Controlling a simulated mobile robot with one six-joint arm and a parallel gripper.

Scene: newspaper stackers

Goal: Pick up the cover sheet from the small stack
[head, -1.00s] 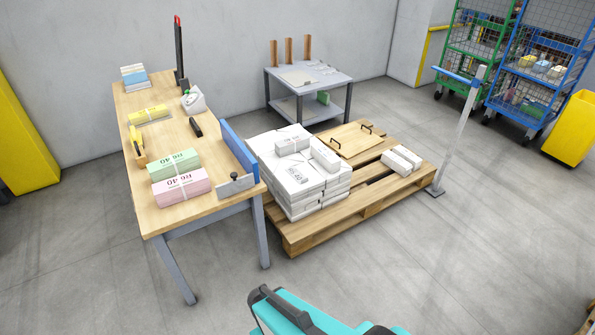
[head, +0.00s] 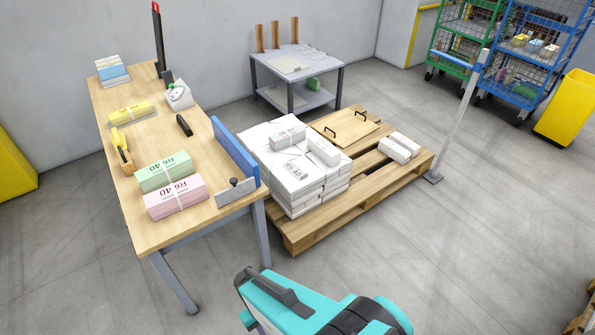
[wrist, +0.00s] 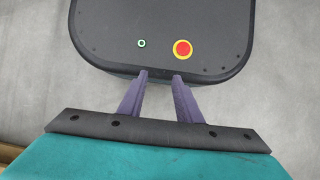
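A small stack of paper (head: 112,72) with blue and white sheets lies at the far left end of the wooden workbench (head: 140,228). I cannot make out a separate cover sheet on it. Another small pile, two white bundles (head: 398,148), lies on the right of the pallet (head: 330,217); the frames do not show which stack is meant. My gripper (wrist: 163,77) shows two purple fingers apart with nothing between them, above my own base in the wrist view. In the head view only my turquoise arm shows, away from the bench and pallet.
A big white stack (head: 290,178) fills the pallet's left. A post (head: 462,115) stands beside the pallet. Front floor is clear.

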